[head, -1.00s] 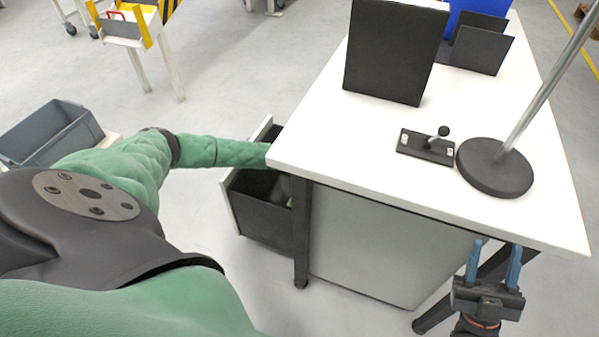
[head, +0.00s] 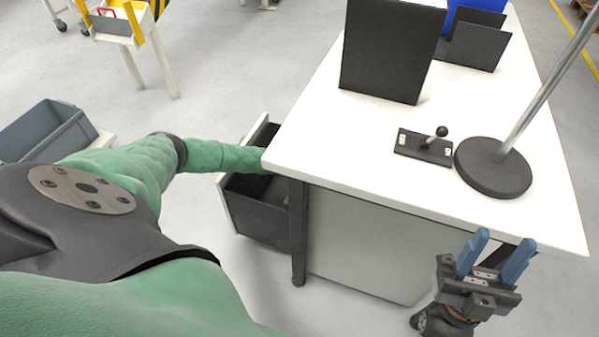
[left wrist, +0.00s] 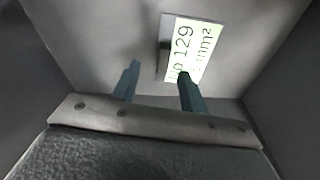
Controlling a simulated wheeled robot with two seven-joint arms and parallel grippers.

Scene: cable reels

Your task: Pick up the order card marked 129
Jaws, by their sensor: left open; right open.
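The order card (left wrist: 191,50) is white with green edges and reads "No 129". In the left wrist view it lies at the upper right, partly covered by a finger of my left gripper (left wrist: 158,82). That gripper is open, its two fingers apart, with the card by the right fingertip; I cannot tell whether they touch. In the head view my left arm reaches into the open drawer (head: 225,208) under the table, so that hand is hidden. My right gripper (head: 503,247) is open and empty by the table's front edge.
The white table (head: 330,130) carries a dark panel (head: 388,52), a small black lever fixture (head: 424,147) and a stand with a round base (head: 493,168). In the left wrist view, grey walls enclose the hand. A grey bin (head: 45,130) stands at the left.

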